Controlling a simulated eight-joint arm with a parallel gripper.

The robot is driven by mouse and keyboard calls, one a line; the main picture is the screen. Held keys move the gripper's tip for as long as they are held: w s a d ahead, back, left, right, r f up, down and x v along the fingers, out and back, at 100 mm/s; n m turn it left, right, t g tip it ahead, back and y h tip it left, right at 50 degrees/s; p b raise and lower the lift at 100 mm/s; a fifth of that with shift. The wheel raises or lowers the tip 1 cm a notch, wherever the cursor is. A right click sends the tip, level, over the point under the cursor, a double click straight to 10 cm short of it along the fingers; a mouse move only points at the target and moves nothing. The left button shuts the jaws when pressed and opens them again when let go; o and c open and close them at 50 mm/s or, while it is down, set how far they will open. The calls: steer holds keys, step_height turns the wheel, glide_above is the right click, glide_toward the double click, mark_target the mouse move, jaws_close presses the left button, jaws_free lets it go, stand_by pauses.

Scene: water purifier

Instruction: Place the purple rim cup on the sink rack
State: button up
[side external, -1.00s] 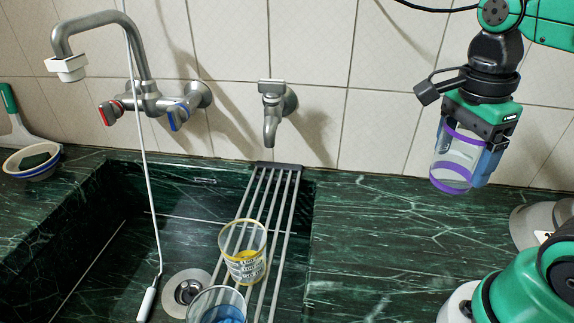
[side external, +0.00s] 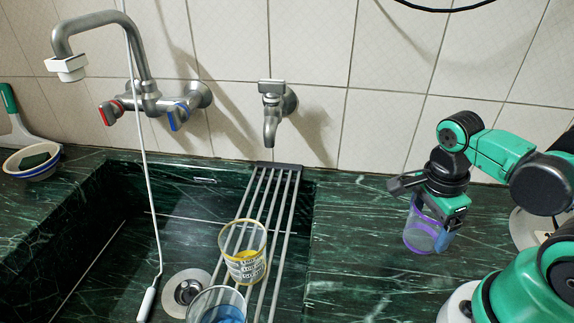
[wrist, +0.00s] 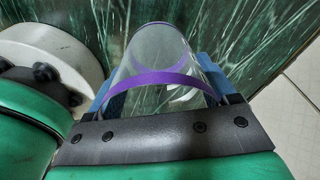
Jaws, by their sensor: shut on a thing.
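The purple rim cup (side external: 424,232) is clear with purple bands. It is between the fingers of my gripper (side external: 438,222), over the dark green counter to the right of the sink. My gripper is shut on it. In the wrist view the cup (wrist: 160,62) lies between the two blue fingers of my gripper (wrist: 165,85), with a purple band across it. I cannot tell whether its base touches the counter. The sink rack (side external: 285,215), a set of grey bars, spans the right part of the sink.
A yellow-rim cup (side external: 243,255) stands on the rack, and a cup with blue contents (side external: 218,308) is at the front. A small tap (side external: 272,120) juts from the wall above the rack's far end. A large faucet (side external: 140,75) and a thin white hose (side external: 147,190) are to the left.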

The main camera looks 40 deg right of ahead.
mark_target(423, 235)
steer(key=shift+f, duration=1.6)
steer(key=o, duration=1.1)
steer(key=shift+r, duration=0.15)
steer(key=shift+a+r, duration=0.7)
steer(key=shift+r, duration=4.95)
steer(key=w+a+n+t, duration=0.1)
steer(key=w+n+t, duration=0.3)
steer(key=n, duration=0.7)
steer(key=w+a+n+t+y, duration=0.1)
steer(key=w+a+n+t, duration=0.1)
steer(key=w+n, duration=0.4)
steer(key=n+t, duration=0.1)
steer(key=n, duration=0.4)
steer(key=shift+n+t, duration=0.3)
steer(key=shift+t, duration=0.1)
